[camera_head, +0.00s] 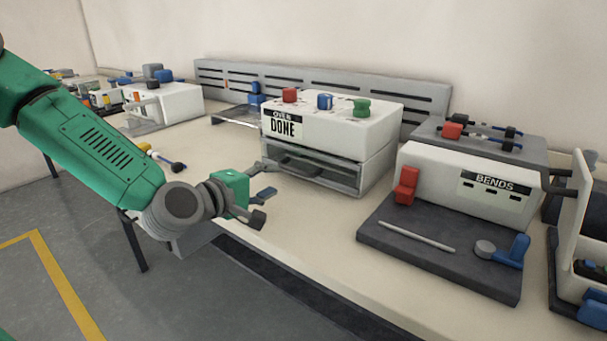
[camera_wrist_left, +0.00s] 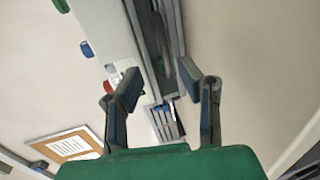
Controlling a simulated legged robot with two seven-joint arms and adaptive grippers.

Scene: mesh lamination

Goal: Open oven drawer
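The oven (camera_head: 350,125) is a white box on the workbench with a "DONE" label and red, blue and green knobs on top. Its grey drawer front (camera_head: 310,172) with a handle is at the lower front and looks closed. In the left wrist view the drawer front (camera_wrist_left: 160,45) shows beyond the fingers. My left gripper (camera_head: 264,205) is just in front and to the left of the drawer, apart from it. In the left wrist view the left gripper's fingers (camera_wrist_left: 160,90) are spread with nothing between them. My right gripper is not in view.
The "BENDS" machine (camera_head: 450,185) on a dark base (camera_head: 440,250) stands right of the oven. A white unit (camera_head: 170,103) stands on the bench at the left. The bench top before the oven (camera_head: 305,225) is clear. A slotted grey rail (camera_head: 225,75) runs behind.

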